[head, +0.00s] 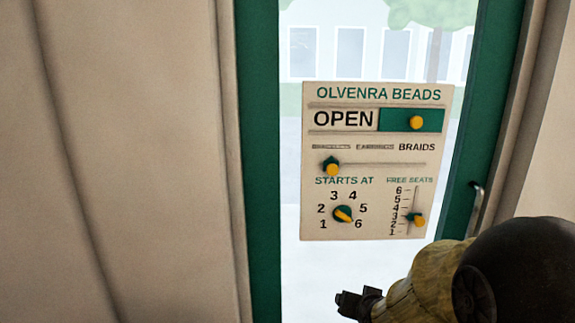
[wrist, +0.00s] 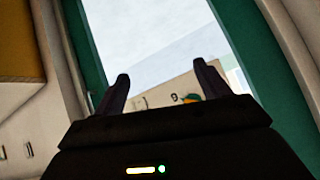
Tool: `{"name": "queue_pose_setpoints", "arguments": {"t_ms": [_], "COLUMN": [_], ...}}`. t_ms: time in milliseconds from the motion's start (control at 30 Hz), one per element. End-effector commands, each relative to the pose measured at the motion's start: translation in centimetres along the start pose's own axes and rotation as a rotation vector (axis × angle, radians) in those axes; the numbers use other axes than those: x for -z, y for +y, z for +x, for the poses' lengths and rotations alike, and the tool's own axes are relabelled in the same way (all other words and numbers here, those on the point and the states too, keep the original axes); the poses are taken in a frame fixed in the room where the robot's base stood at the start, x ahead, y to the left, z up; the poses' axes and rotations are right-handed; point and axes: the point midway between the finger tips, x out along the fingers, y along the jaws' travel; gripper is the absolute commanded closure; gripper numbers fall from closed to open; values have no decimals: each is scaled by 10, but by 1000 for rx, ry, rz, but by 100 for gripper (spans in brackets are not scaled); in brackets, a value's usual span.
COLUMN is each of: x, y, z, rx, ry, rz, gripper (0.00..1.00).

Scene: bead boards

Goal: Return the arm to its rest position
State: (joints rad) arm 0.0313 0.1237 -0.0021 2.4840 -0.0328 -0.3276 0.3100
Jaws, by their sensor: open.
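The beige bead board (head: 312,190), headed OLVENRA BEADS, is upright in front of the door's glass. OPEN shows beside a green strip with a yellow knob (head: 416,122). The knob of the category slider (head: 331,167) is at its left end, below the first, faint word. The STARTS AT dial (head: 343,214) points toward 6. The FREE SEATS knob (head: 418,219) is near 2 or 3; I cannot tell which. My gripper (head: 352,304) is below the board, apart from it in the picture. In the wrist view my gripper (wrist: 161,84) is open and empty, with the board's edge (wrist: 170,90) beyond.
The green door frame (head: 259,170) stands left of the glass, with a metal handle (head: 476,208) on its right side. A beige wall or curtain (head: 130,160) fills the left. A mustard-coloured surface (wrist: 20,45) shows at the wrist view's left edge.

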Motion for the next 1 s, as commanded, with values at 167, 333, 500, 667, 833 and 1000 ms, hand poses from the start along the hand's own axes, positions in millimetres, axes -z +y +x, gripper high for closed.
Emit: {"name": "queue_pose_setpoints", "arguments": {"t_ms": [167,333,500,667,833,1000], "x": [-38,-76,-95,-98,-98,-98], "y": [6,14,18,19,19,19], "z": [-40,-82,-105,-106,-106,-106], "rx": [-56,-79,-80,-80,-80,-80], "ry": [-256,-494,-619,-631,-629,-628], "rz": [-126,-238,-293,-298,-296,-296], "gripper": [25,25,25,25,25,25]}}
